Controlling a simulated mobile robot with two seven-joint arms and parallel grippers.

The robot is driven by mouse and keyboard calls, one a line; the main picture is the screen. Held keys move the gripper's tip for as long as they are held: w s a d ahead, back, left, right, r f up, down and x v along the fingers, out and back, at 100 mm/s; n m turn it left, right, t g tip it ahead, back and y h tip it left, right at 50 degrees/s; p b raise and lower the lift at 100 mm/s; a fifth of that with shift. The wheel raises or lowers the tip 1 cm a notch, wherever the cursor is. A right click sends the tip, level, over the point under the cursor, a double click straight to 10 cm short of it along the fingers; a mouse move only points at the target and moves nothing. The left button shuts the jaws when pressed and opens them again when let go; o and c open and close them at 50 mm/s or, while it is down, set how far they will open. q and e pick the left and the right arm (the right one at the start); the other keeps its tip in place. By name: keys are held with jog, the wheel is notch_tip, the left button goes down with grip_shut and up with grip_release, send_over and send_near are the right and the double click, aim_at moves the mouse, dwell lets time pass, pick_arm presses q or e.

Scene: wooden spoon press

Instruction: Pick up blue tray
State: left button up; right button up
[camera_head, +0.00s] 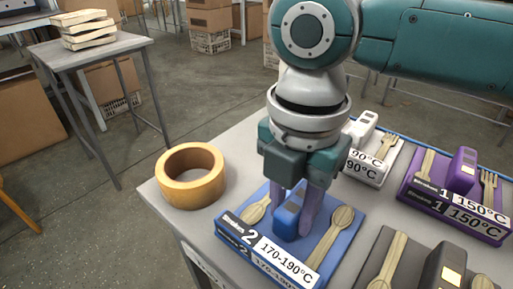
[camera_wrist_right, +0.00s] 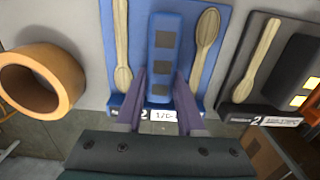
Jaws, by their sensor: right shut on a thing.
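The blue tray (camera_head: 338,247) lies at the front of the table, labelled 2 and 170-190°C, with a wooden spoon on each side of its raised blue block (camera_head: 286,214). My right gripper (camera_head: 303,212) reaches down from above, its purple fingers on either side of the block and shut on it. In the right wrist view the fingers (camera_wrist_right: 160,98) flank the block (camera_wrist_right: 164,55), and the tray (camera_wrist_right: 216,78) shows around it. The tray appears to rest on the table. My left gripper is not in view.
A roll of tan tape (camera_head: 191,176) stands just left of the tray. A purple tray (camera_head: 415,189), a white tray (camera_head: 372,172) and a dark tray (camera_head: 404,268) are on the right. A small side table (camera_head: 98,54) holds stacked wooden pieces at the back left.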

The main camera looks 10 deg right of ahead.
grip_shut()
jog(key=shift+r, duration=0.15)
